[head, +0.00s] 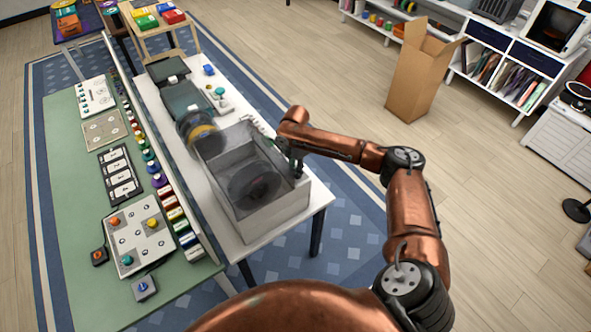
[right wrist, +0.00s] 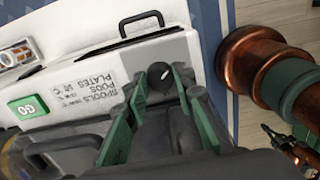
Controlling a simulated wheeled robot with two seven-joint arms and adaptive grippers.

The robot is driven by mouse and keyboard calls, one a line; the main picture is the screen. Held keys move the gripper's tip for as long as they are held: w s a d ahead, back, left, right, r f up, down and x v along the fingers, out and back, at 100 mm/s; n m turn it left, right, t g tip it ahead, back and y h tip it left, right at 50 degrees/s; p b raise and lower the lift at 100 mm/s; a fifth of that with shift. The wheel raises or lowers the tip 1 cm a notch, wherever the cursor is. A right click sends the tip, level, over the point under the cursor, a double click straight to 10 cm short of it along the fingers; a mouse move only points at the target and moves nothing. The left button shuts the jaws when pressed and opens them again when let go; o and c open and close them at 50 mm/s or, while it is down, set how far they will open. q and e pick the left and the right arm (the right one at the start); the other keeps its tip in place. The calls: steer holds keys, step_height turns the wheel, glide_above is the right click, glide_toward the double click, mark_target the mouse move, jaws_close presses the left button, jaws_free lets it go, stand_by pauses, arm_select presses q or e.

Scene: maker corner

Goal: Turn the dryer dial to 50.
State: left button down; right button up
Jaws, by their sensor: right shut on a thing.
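The dryer (head: 275,218) is a pale box with a smoky see-through lid on the white table. A dark round spool shows inside it. My right gripper (head: 292,160) is at the dryer's right side in the head view. In the right wrist view, the black round dial (right wrist: 160,77) sits on the dryer's white panel (right wrist: 205,45), between the green fingertips of my right gripper, which is shut on it. A small light mark shows on the dial, but its setting is unreadable. Printed text beside it reads spools, pods, plates.
A green GO button (right wrist: 28,107) and a dark handle (right wrist: 141,22) are near the dial. On the white table (head: 317,197), other machines stand behind the dryer. A green table (head: 75,225) with panels and several small bottles is at left. Floor at right is clear around a cardboard box (head: 420,80).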

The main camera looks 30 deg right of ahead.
jaws_close()
steer(key=shift+r+p, duration=0.1)
steer(key=shift+p, duration=0.5)
steer(key=m+p, duration=0.7)
steer(key=p, duration=0.2)
steer(key=shift+m+p, duration=1.35)
steer(key=shift+m, duration=0.05)
steer(key=o, duration=0.8)
jaws_free()
step_height(320, 180, up, 12)
